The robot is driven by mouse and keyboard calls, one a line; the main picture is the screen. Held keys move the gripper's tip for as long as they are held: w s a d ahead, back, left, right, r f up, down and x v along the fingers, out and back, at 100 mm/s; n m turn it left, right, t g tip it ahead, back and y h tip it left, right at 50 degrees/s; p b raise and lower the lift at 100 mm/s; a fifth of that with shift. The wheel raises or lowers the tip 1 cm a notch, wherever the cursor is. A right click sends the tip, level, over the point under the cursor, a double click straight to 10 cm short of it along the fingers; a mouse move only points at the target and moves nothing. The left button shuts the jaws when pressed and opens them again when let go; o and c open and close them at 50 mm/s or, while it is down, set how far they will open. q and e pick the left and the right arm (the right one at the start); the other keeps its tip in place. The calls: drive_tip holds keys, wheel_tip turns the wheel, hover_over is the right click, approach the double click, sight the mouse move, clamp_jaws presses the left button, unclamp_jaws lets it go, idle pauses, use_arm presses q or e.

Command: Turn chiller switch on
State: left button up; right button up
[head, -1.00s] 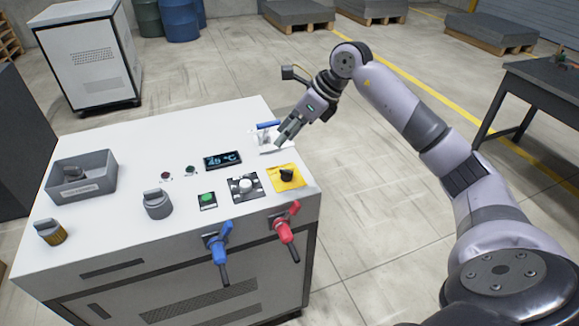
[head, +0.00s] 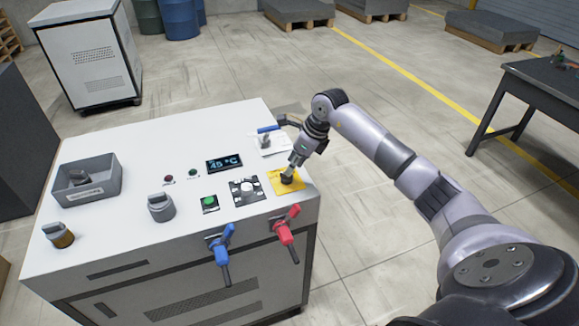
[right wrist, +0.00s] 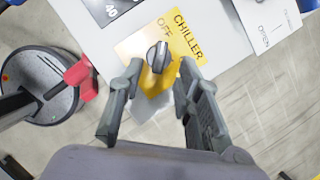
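The chiller switch is a dark rotary knob (right wrist: 158,57) on a yellow plate (right wrist: 185,42) printed CHILLER and OFF, seen in the right wrist view. In the head view the yellow plate (head: 291,187) lies at the front right of the white cabinet top, its knob mostly hidden by my gripper. My right gripper (head: 287,178) comes down over the knob. In the right wrist view my right gripper (right wrist: 160,72) is open, with one finger on each side just below the knob. I cannot tell whether it touches. My left gripper is not in view.
A white dial (head: 247,187), a green button (head: 209,202) and a display reading 45 °C (head: 224,163) sit left of the plate. Blue (head: 221,246) and red (head: 286,226) valve handles stick out in front. A blue-handled valve (head: 268,129) stands behind.

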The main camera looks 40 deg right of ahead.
sight(287, 177)
drive_tip(key=shift+x, duration=1.85)
drive_tip(key=shift+c, duration=0.4)
clamp_jaws()
